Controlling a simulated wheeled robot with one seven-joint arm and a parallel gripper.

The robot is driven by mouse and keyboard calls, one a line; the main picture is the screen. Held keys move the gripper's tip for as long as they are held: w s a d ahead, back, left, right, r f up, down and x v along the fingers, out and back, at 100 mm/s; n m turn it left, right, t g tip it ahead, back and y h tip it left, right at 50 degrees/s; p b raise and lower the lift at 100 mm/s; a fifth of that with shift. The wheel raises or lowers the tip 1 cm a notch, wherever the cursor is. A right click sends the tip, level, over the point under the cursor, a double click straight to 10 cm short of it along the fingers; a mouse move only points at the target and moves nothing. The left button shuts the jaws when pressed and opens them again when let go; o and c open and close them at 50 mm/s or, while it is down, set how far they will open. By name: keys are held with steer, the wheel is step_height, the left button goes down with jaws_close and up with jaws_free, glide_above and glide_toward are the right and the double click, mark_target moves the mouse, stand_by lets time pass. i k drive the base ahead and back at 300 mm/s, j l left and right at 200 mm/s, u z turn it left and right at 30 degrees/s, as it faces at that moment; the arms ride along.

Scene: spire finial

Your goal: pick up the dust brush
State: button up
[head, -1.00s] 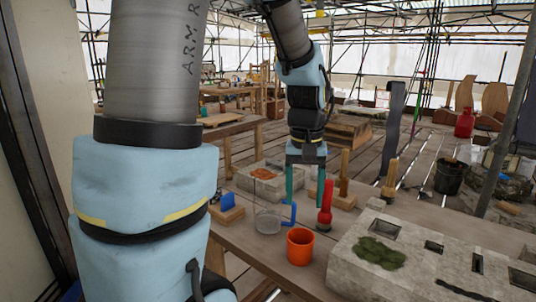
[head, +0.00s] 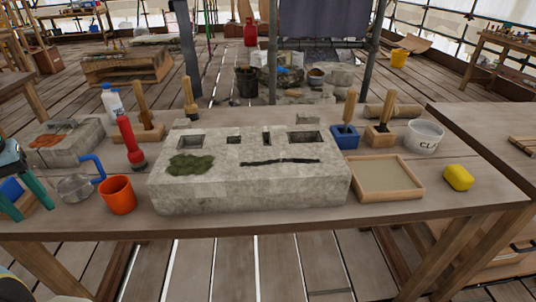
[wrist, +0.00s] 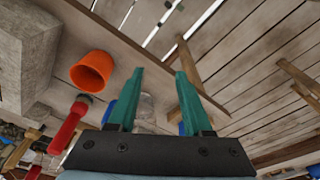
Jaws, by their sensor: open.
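A red-handled tool (head: 130,142) with a wide dark-ringed lower end stands upright left of the stone block. It may be the dust brush, but I cannot tell it surely from a torch. It also shows at lower left in the wrist view (wrist: 68,127). Several wooden-handled tools stand upright in holders, including one in a blue block (head: 348,112) and one in a wooden block (head: 384,112). My gripper (head: 28,208) is at the left edge of the head view, partly cut off. In the wrist view my gripper (wrist: 159,72) is open, with nothing between its teal fingers.
A stone block (head: 250,183) with cut sockets and moss fills the middle of the table.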

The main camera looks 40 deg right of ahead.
mark_target(135, 154)
steer(key=z, duration=1.7)
steer(key=u, duration=1.15)
steer(key=i+l+u, duration=0.1)
steer(key=l+u, duration=0.15)
steer(key=u, duration=0.2)
steer(key=l+u, duration=0.25)
steer(key=u, duration=0.15)
steer(key=l+u, duration=0.25)
steer(key=u, duration=0.2)
steer(key=i+l, duration=0.05)
